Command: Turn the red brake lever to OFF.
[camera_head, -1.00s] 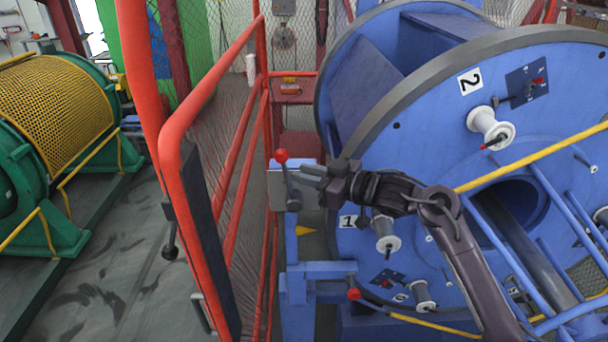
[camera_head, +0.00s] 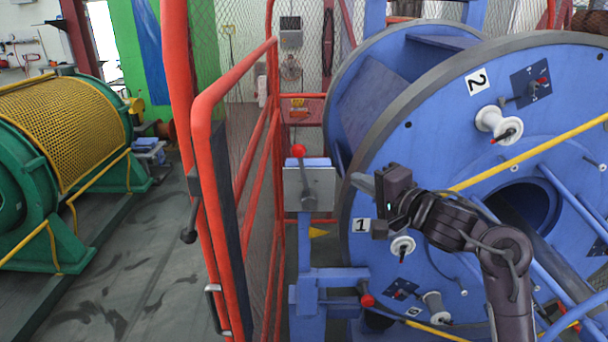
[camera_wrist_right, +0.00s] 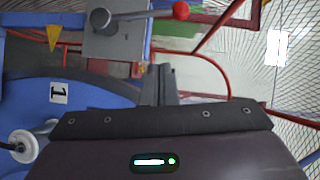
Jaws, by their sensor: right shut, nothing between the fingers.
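The red brake lever (camera_head: 298,150) is a red ball on a dark rod rising from a round hub. It stands nearly upright, leaning slightly left, on a grey plate (camera_head: 322,186) atop a blue post. In the right wrist view its red ball (camera_wrist_right: 181,10) and hub (camera_wrist_right: 101,18) show at the top, beyond the fingers. My right gripper (camera_head: 362,183) is shut and empty, to the right of the plate and apart from the lever. Its fingers (camera_wrist_right: 160,85) also show in the wrist view. No OFF marking is readable. My left gripper is out of view.
A red mesh gate (camera_head: 235,75) stands left of the post. The large blue drum (camera_head: 450,150) with white spools is close behind my right arm. A second red-knobbed lever (camera_head: 367,300) is lower on the post. A green machine (camera_head: 65,230) stands far left.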

